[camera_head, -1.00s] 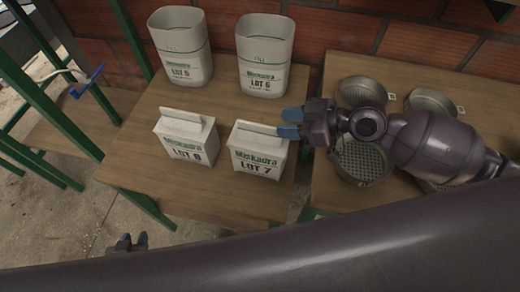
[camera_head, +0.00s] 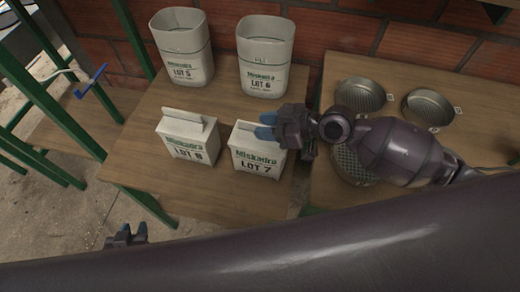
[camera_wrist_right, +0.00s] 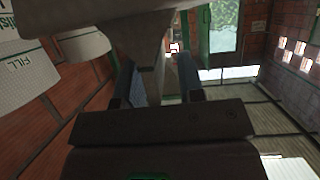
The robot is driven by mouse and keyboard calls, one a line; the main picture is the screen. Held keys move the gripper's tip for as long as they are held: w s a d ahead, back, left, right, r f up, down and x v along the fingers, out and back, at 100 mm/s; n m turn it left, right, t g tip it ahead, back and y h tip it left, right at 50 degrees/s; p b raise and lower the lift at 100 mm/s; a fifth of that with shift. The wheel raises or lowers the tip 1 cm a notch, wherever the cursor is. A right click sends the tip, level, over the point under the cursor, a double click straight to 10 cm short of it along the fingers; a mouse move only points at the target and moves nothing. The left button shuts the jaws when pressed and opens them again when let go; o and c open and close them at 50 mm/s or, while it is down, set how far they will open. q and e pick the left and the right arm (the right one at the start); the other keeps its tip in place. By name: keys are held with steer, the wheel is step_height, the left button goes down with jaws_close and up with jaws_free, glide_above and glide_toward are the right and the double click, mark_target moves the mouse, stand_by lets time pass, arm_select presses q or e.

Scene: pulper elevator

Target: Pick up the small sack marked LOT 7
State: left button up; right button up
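The small white sack marked LOT 7 (camera_head: 258,160) stands upright on the wooden table, with a raised flap along its top. My right gripper (camera_head: 266,126) comes in from the right, its blue fingertips apart at the right end of that flap. In the right wrist view the flap (camera_wrist_right: 148,50) shows between the two spread fingers, with gaps beside it. Part of the sack's top is hidden behind the gripper. My left gripper (camera_head: 126,236) is low at the left, away from the sack, its two tips apart.
A similar small sack marked LOT 8 (camera_head: 188,140) stands just left. Open-topped white sacks LOT 5 (camera_head: 187,62) and LOT 6 (camera_head: 264,75) stand behind. Round metal sieves (camera_head: 430,108) lie on the right table (camera_head: 325,185). Green posts (camera_head: 50,100) stand at left, a brick wall behind.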

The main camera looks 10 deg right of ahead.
jaws_close()
steer(key=shift+r, duration=0.1)
stand_by(1.1)
